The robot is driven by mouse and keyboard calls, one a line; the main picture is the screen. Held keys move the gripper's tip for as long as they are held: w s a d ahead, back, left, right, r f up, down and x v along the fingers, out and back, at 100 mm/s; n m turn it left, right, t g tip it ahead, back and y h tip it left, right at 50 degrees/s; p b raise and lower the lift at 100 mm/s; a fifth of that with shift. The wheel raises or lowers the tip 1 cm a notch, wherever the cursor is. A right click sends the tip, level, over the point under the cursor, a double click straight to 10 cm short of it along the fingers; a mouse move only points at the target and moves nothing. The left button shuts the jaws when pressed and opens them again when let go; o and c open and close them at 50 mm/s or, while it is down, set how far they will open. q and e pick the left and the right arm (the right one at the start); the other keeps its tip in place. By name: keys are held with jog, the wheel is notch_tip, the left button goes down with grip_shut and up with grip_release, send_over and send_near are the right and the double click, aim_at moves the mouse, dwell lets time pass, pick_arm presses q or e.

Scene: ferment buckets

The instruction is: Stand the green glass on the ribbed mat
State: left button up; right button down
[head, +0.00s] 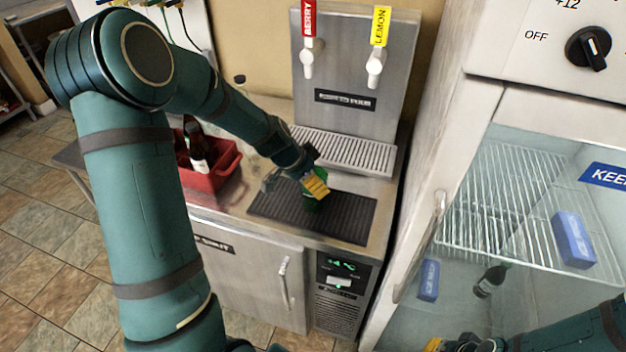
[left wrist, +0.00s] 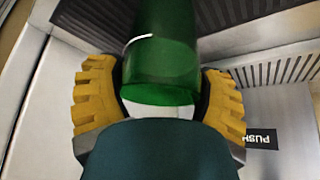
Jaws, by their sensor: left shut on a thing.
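The green glass (head: 314,203) is in my left gripper (head: 316,187), over the black ribbed mat (head: 355,215) on the steel counter. The yellow fingers hide part of the glass in the head view. In the left wrist view the green glass (left wrist: 165,70) sits between the two yellow finger pads of my left gripper (left wrist: 160,95). The ribbed mat (left wrist: 235,14) shows behind it at the top. I cannot tell whether the glass touches the mat. My right gripper (head: 462,344) is partly in view at the bottom edge; its fingers are too cut off to read.
A drink dispenser (head: 345,75) with berry and lemon taps stands behind the mat, above a drip grille (head: 350,152). A red crate (head: 222,165) with dark bottles is left of the mat. A glass-door fridge (head: 480,130) stands at right. The mat's right part is bare.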

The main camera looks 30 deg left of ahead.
pick_arm(q)
jog(key=o, duration=1.3)
jog(key=shift+c, duration=0.2)
jog(key=shift+r+p, duration=0.15)
jog(key=shift+p, duration=0.15)
jog(key=v, duration=1.2)
jog(key=shift+p, duration=0.4)
